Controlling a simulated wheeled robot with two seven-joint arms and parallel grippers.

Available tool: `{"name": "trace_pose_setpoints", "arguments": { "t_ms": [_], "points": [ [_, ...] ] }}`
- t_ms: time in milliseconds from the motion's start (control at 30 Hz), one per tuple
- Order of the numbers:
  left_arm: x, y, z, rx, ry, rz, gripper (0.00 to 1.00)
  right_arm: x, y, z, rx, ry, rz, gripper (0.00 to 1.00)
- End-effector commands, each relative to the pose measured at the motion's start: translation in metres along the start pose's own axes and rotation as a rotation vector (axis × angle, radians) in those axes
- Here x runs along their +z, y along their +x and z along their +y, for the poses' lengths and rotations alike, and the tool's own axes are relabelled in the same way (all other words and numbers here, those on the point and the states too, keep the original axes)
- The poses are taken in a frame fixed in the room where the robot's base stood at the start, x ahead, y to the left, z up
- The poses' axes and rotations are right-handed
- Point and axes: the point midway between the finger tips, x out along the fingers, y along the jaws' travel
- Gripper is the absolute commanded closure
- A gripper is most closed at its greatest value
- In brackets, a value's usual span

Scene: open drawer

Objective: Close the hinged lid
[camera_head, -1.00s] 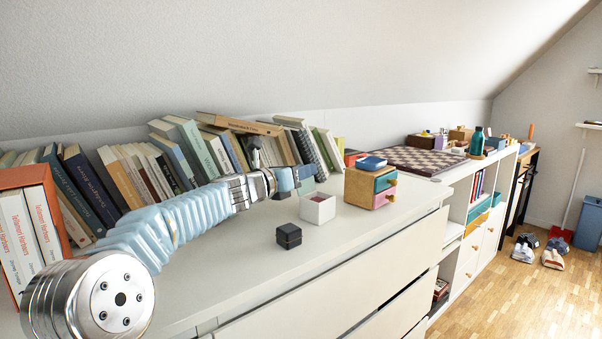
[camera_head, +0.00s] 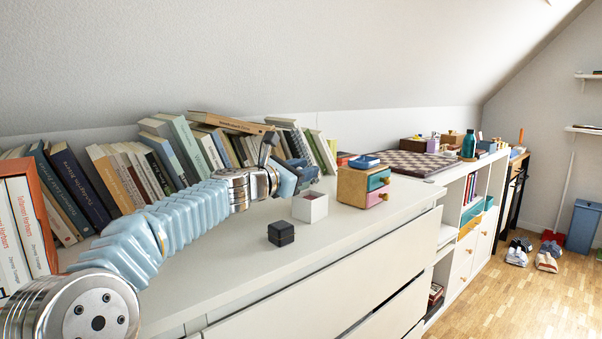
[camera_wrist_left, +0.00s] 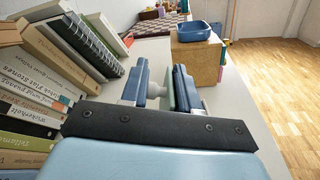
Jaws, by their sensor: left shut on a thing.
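A small white box (camera_head: 310,207) stands open at the top on the white cabinet top, left of the little wooden drawer unit. Its grey-green lid (camera_wrist_left: 168,88) shows as a thin upright strip between the fingers in the left wrist view. My left gripper (camera_head: 303,172) is just behind and above the box in the head view. It also shows in the left wrist view (camera_wrist_left: 162,87), with its blue fingers shut on the lid. The fingers hide most of the lid, and the hinge cannot be made out. My right gripper is not in view.
A black lidded cube (camera_head: 281,233) stands left of the white box. The wooden drawer unit (camera_head: 350,187) with a blue tray (camera_head: 364,161) on top stands close on the right. A row of books (camera_head: 150,165) lines the wall behind my arm. The front strip of the cabinet top is clear.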

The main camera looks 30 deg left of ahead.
Motion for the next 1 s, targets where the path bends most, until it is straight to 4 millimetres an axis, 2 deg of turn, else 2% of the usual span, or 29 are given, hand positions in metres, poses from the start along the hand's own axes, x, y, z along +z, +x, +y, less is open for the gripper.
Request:
{"name": "trace_pose_setpoints", "arguments": {
  "t_ms": [467,500,600,867,1000],
  "points": [
    [0.001,0.0,-0.001,0.0,0.018,-0.001,1.0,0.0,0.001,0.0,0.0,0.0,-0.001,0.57],
    [0.001,0.0,-0.001,0.0,0.017,-0.001,0.67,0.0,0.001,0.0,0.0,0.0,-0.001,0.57],
    [0.001,0.0,-0.001,0.0,0.017,-0.001,0.53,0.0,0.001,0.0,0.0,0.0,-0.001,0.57],
    [0.001,-0.001,-0.001,0.0,0.017,-0.001,0.53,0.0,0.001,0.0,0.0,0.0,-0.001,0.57],
    [0.0,-0.011,-0.001,0.001,0.018,-0.001,0.53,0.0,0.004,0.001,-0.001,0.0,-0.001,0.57]
  ]
}}
